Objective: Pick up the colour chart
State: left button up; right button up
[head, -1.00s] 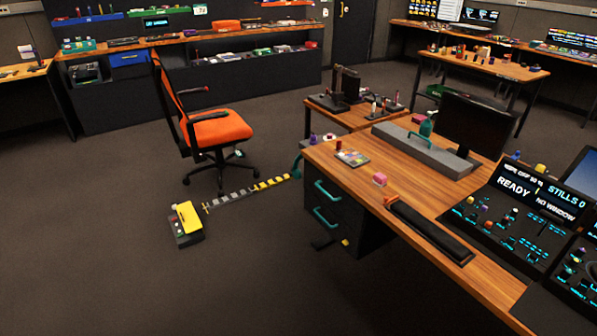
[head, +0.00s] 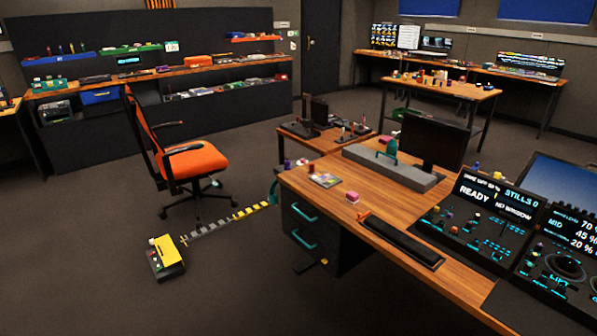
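The colour chart (head: 325,180) looks like a small flat card with several coloured patches. It lies on the wooden desk (head: 385,193) near its far left corner, left of a pink block (head: 352,197). Nothing covers it. Neither of my grippers is in the head view.
A grey bar (head: 390,167) with a teal handle and a dark monitor (head: 437,132) stand behind the chart. A black wrist rest (head: 402,240) and control panels (head: 482,225) lie to the right. An orange chair (head: 195,160) and a yellow-topped box (head: 166,258) are on the floor at left.

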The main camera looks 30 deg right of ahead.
aim_at(323, 178)
jog(key=u, duration=0.05)
jog(key=i, duration=1.7)
jog(key=z, duration=0.3)
jog(key=i, duration=1.05)
jog(key=z, duration=1.6)
jog(key=i, duration=1.05)
jog(key=z, duration=0.95)
